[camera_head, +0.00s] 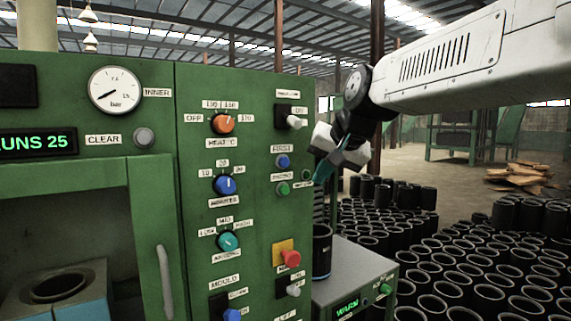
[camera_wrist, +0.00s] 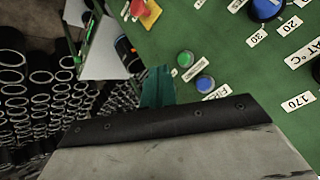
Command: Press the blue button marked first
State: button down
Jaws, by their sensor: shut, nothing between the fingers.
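The blue button (camera_head: 283,161) sits under the label FIRST on the green panel in the head view. It also shows in the wrist view (camera_wrist: 205,84), right of my fingertips, with its label partly covered by my gripper body. A green button (camera_head: 283,188) is just below it, and in the wrist view (camera_wrist: 185,59) it lies up and left of the blue one. My gripper (camera_head: 322,174) has teal fingers, shut and empty, to the right of both buttons near the panel's right edge. The fingers (camera_wrist: 157,88) touch neither button; their distance from the panel is unclear.
Knobs, including an orange one (camera_head: 223,123), and switches crowd the panel left of the buttons. A red button on a yellow plate (camera_head: 290,258) is lower down. A grey box (camera_head: 345,290) with a black sleeve (camera_head: 321,252) stands below my gripper. Many sleeves fill the right.

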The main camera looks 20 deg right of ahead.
aim_at(284, 162)
jog(key=shift+w+r+t, duration=0.15)
jog(key=shift+w+r, duration=0.25)
jog(key=shift+w, duration=0.2)
jog(key=shift+w+r+t, duration=0.15)
jog(key=shift+w+r, duration=0.25)
jog(key=shift+w, duration=0.15)
jog(key=shift+w+a, duration=0.45)
jog(key=shift+w, duration=0.95)
jog(key=shift+w+a, duration=0.4)
jog(key=shift+w, duration=0.95)
jog(key=shift+w+a, duration=0.45)
jog(key=shift+w, duration=0.95)
jog(key=shift+w, duration=0.1)
jog(key=shift+w+a, duration=0.15)
jog(key=shift+w, duration=0.15)
